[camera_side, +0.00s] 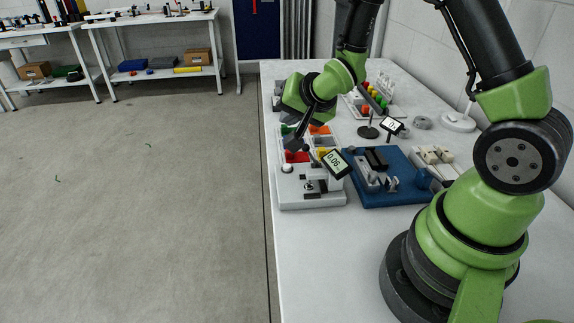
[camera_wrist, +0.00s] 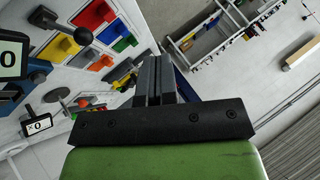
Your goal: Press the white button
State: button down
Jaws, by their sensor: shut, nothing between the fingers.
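The white button (camera_side: 287,168) is a small round cap at the front left of a light grey machine (camera_side: 312,197) in the side view. My gripper (camera_side: 293,145) is shut and empty. Its dark fingers point down and to the left, a little above and behind the button in the picture, with a visible gap to it. In the wrist view my gripper (camera_wrist: 154,60) shows two dark fingers pressed together. I cannot make out the white button in the wrist view.
A tilted display (camera_side: 335,163) reading about 0.06 stands by the machine. A blue fixture (camera_side: 398,193) is to its right. A second display (camera_side: 392,125) reads 0. Open floor (camera_side: 150,220) lies left of the table edge.

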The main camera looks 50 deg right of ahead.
aim_at(290, 165)
jog(key=shift+f, duration=4.35)
jog(key=shift+f, duration=0.1)
jog(key=shift+f, duration=0.35)
